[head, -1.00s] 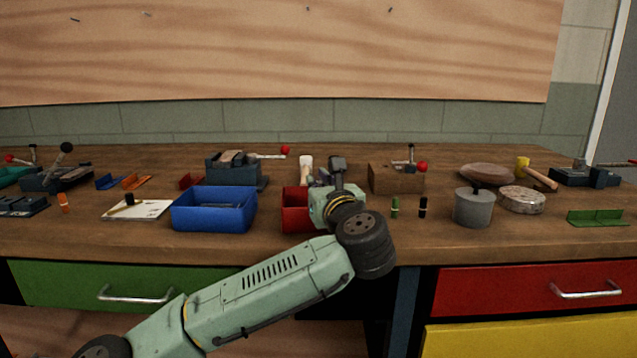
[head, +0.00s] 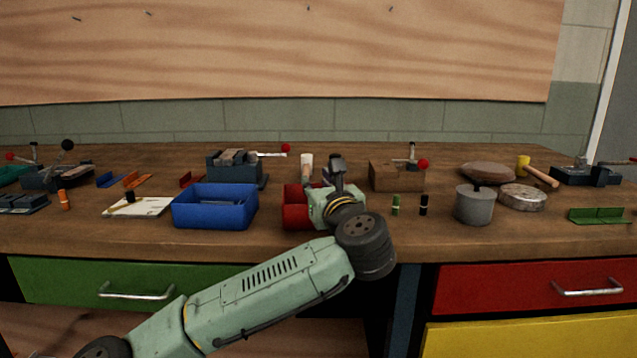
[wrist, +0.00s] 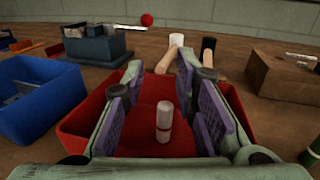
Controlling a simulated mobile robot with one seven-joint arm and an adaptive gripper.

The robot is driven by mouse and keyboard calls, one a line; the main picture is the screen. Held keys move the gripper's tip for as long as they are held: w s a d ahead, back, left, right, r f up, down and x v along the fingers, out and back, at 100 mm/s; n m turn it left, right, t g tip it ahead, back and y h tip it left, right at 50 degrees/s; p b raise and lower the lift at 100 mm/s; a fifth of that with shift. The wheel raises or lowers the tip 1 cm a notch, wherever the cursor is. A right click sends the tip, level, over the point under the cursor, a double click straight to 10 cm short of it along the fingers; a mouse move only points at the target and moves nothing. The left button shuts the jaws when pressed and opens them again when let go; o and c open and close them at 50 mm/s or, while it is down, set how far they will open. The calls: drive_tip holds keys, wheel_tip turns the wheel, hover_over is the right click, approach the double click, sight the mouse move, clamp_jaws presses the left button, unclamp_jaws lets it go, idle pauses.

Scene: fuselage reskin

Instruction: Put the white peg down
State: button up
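The white peg (wrist: 164,122) stands about upright inside the red bin (wrist: 77,128) in the wrist view, with a darker band around its middle. My gripper (wrist: 165,112) is above the bin with its purple-padded fingers spread wide on either side of the peg. Gaps show between the peg and the pads, so it appears free of them. In the head view, my gripper (head: 328,178) is over the red bin (head: 294,209), and my wrist hides much of the bin. The peg cannot be seen there.
A blue bin (head: 214,208) stands left of the red bin. Behind are a vise (head: 235,167), mallet handles (wrist: 177,53) and a wooden block (head: 396,178). Green (head: 395,205) and black (head: 423,205) pegs and a grey canister (head: 474,206) stand to the right. Bare bench lies in front.

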drive_tip(key=shift+d+f, duration=0.15)
drive_tip(key=shift+f, duration=0.25)
drive_tip(key=shift+w+r+p, duration=0.1)
drive_tip(key=shift+r+p, duration=0.35)
drive_tip(key=shift+r, duration=0.1)
drive_tip(key=shift+s+d, duration=0.2)
drive_tip(key=shift+s, duration=0.05)
drive_tip(key=v, duration=1.1)
drive_tip(key=shift+s+r+b, duration=0.25)
drive_tip(key=shift+r+b, duration=0.05)
drive_tip(key=shift+b, duration=0.15)
